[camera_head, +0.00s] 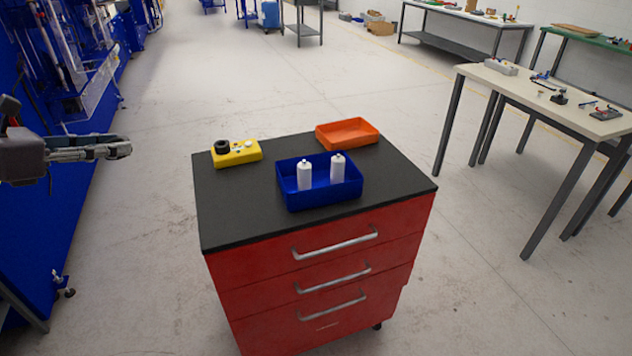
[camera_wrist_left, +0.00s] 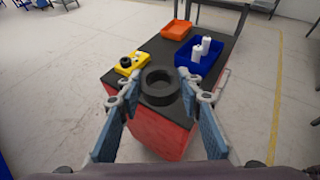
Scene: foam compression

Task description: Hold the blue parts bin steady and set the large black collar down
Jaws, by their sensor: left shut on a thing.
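The blue parts bin (camera_head: 325,198) stands on the dark cart top, with two white bottles (camera_head: 337,170) upright in it. It also shows in the left wrist view (camera_wrist_left: 184,61). My left gripper (camera_head: 124,148) is raised to the left of the cart, apart from the bin. In the left wrist view, its fingers (camera_wrist_left: 160,92) are closed around the large black collar (camera_wrist_left: 159,84). I cannot make out the collar in the head view. A yellow block (camera_head: 238,156) with a smaller black ring (camera_head: 222,147) and small white pieces lies at the cart's back left. My right gripper is not in view.
An orange tray (camera_head: 349,134) sits at the back right of the red drawer cart (camera_head: 330,276). The cart top (camera_head: 245,208) is clear at the front left and front right. A light table (camera_head: 544,99) with small tools stands farther right.

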